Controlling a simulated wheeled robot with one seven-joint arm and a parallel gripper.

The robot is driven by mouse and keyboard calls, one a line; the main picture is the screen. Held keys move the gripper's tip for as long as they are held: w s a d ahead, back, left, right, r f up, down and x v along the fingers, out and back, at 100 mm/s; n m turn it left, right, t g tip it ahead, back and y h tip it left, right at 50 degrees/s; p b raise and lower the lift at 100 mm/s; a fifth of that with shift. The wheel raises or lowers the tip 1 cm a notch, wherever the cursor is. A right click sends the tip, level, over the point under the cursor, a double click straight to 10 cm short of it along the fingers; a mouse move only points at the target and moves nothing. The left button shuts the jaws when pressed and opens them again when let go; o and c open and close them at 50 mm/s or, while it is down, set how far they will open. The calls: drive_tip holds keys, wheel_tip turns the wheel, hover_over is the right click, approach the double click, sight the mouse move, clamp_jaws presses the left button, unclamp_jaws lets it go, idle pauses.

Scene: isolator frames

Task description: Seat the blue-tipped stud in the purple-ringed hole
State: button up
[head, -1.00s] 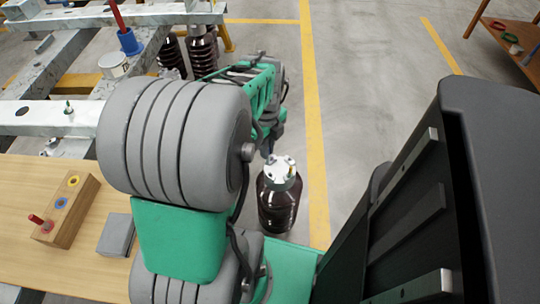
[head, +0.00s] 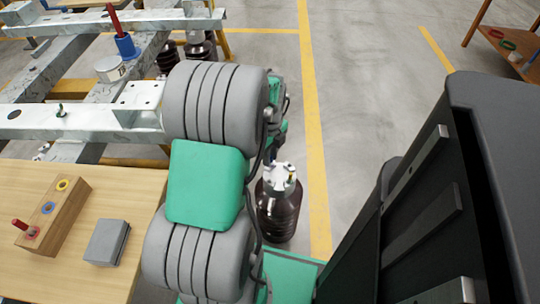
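A wooden block (head: 60,222) lies on the wooden table top at the lower left. It has a yellow-ringed hole (head: 62,185), a blue or purple-ringed hole (head: 48,207) and a red-ringed hole (head: 31,232). A red stud (head: 20,225) stands tilted at the red-ringed hole. I cannot make out a blue-tipped stud. My gripper does not show; my own arm, with its grey joints and green links, fills the middle of the view and hides what lies behind it.
A grey box (head: 107,242) lies right of the block. Metal beams (head: 60,122) behind the table carry a blue cup (head: 125,46) with a red rod and a white can (head: 109,69). A dark bottle-shaped insulator (head: 279,212) stands on the floor.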

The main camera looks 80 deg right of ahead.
drive_tip(key=shift+o, duration=0.7)
drive_tip(key=shift+r, duration=0.1)
wheel_tip(320, 180, up, 12)
drive_tip(key=p, duration=0.3)
